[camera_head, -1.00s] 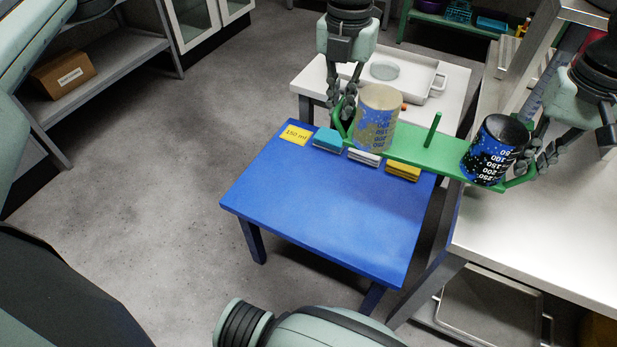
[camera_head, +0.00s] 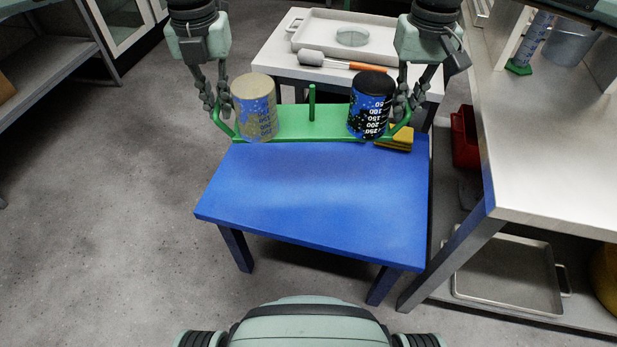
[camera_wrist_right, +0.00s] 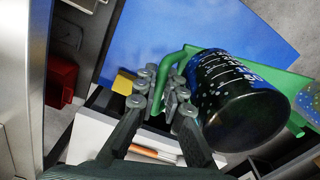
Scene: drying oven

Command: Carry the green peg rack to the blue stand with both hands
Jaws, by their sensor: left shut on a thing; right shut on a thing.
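The green peg rack (camera_head: 300,125) is held level in the head view, over the far edge of the blue stand (camera_head: 310,195). Whether it touches the stand I cannot tell. A tan-and-blue cup (camera_head: 255,110) sits at its left end, a black-and-blue cup (camera_head: 371,105) at its right end, and a bare green peg (camera_head: 311,102) stands between them. My left gripper (camera_head: 218,110) is shut on the rack's left handle. My right gripper (camera_head: 407,108) is shut on the right handle; the right wrist view shows its fingers (camera_wrist_right: 163,98) around the green handle beside the dark cup (camera_wrist_right: 235,100).
Behind is a white table (camera_head: 290,62) with a tray (camera_head: 374,34) and an orange-handled tool (camera_head: 340,62). A steel bench (camera_head: 560,150) stands right. The stand's near top is clear.

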